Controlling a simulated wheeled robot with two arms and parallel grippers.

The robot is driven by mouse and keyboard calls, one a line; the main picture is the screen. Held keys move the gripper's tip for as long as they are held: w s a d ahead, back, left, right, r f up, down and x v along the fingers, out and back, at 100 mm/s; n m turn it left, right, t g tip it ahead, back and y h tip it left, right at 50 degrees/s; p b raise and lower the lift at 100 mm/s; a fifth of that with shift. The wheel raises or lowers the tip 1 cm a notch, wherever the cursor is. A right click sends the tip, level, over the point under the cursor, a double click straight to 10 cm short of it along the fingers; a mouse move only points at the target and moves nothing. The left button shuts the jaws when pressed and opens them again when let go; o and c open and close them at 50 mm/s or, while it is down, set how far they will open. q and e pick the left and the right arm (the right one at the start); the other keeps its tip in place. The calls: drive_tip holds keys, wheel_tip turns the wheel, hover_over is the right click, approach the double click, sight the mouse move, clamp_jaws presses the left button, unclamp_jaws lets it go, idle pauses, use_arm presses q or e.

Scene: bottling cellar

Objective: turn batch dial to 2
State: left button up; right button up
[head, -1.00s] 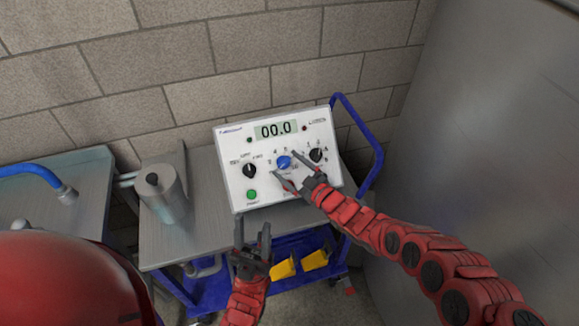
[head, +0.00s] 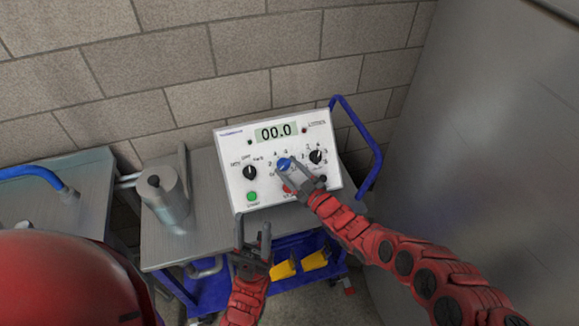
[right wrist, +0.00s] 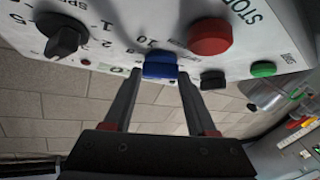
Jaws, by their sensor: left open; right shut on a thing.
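A white control box (head: 228,160) stands on the metal bench, its display (head: 276,131) reading 00.0. The blue dial (head: 284,163) sits mid-panel and also shows in the right wrist view (right wrist: 160,67). My right gripper (head: 291,170) is shut on this blue dial, one finger on each side. A black dial (head: 316,157) is to its right, with numbers around it; it shows large in the right wrist view (right wrist: 64,38). Another black dial (head: 250,172) is at the left. I cannot read which dial is labelled batch. My left gripper (head: 253,238) is open and empty below the box.
A green button (head: 252,196) is at the box's lower left. A red stop button (right wrist: 210,37) is close to my right fingers. A metal cylinder (head: 164,198) stands left of the box.

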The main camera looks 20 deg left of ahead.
drive_tip(key=m+t, duration=0.1)
drive_tip(key=m+h+p, duration=0.1)
drive_tip(key=m+t+p, duration=0.1)
drive_tip(key=shift+s+a+r+m+t, duration=0.2)
drive_tip(key=shift+s+m+t, duration=0.05)
drive_tip(key=shift+m+t, duration=0.05)
drive_tip(key=m+h, duration=0.1)
drive_tip(key=m+t+h+p, duration=0.1)
drive_tip(key=shift+s+f+m+t, duration=0.1)
drive_tip(key=shift+f+m+t, duration=0.05)
drive_tip(key=shift+m+t, duration=0.15)
drive_tip(key=shift+a+m+t+h, duration=0.1)
drive_tip(key=shift+m+t+h, duration=0.3)
drive_tip(key=shift+m, duration=0.3)
drive_tip(key=shift+f+m+t+h, duration=0.1)
drive_tip(key=shift+m+t+h, duration=0.3)
drive_tip(key=shift+m+h, duration=0.4)
drive_tip(key=shift+a+m+t+h, duration=0.15)
drive_tip(key=shift+m+t+h, duration=0.25)
drive_tip(key=shift+m+h, duration=0.65)
drive_tip(key=shift+m+b, duration=0.3)
drive_tip(key=shift+m, duration=0.35)
